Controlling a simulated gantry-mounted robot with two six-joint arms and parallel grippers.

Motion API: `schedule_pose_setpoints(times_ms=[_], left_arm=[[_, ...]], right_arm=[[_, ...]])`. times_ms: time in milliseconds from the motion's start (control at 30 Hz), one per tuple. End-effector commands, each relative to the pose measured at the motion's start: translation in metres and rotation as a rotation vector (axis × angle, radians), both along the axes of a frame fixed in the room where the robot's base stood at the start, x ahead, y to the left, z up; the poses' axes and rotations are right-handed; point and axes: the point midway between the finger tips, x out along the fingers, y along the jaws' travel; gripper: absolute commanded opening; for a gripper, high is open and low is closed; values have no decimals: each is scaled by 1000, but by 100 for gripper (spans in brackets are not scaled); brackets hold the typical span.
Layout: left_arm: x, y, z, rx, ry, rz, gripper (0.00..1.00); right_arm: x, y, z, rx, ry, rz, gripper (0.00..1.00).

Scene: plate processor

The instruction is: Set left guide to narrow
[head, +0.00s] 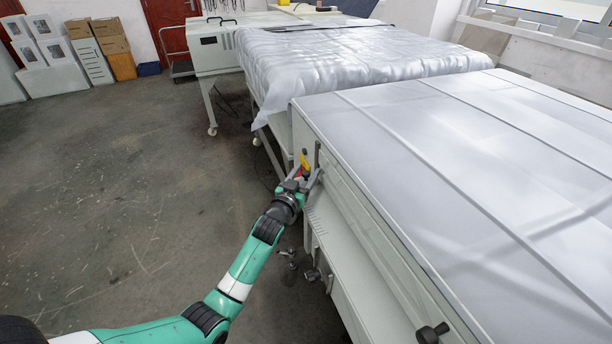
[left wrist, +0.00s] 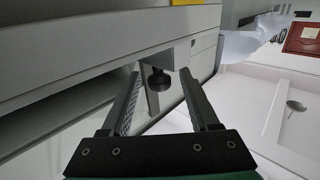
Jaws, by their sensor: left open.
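A second black knob (head: 432,333) sticks out near the bottom of the head view. My right gripper is not in view.
A red and yellow switch (head: 304,164) is right by the left gripper. A table under a shiny plastic cover (head: 350,60) stands beyond the processor. The grey floor (head: 120,190) on the left is open. Boxes (head: 110,40) stand by the far wall.

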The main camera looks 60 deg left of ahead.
Motion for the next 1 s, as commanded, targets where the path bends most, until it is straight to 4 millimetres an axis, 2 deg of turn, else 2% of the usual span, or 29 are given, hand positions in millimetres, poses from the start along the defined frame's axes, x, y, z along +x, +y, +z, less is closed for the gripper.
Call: schedule_pose_setpoints(times_ms=[167, 500, 1000], left_arm=[[0, 0, 0, 0, 0, 0, 60], [0, 0, 0, 0, 0, 0, 0], [0, 0, 0, 0, 0, 0, 0]], right_arm=[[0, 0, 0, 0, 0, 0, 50], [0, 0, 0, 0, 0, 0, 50], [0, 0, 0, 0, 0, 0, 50]])
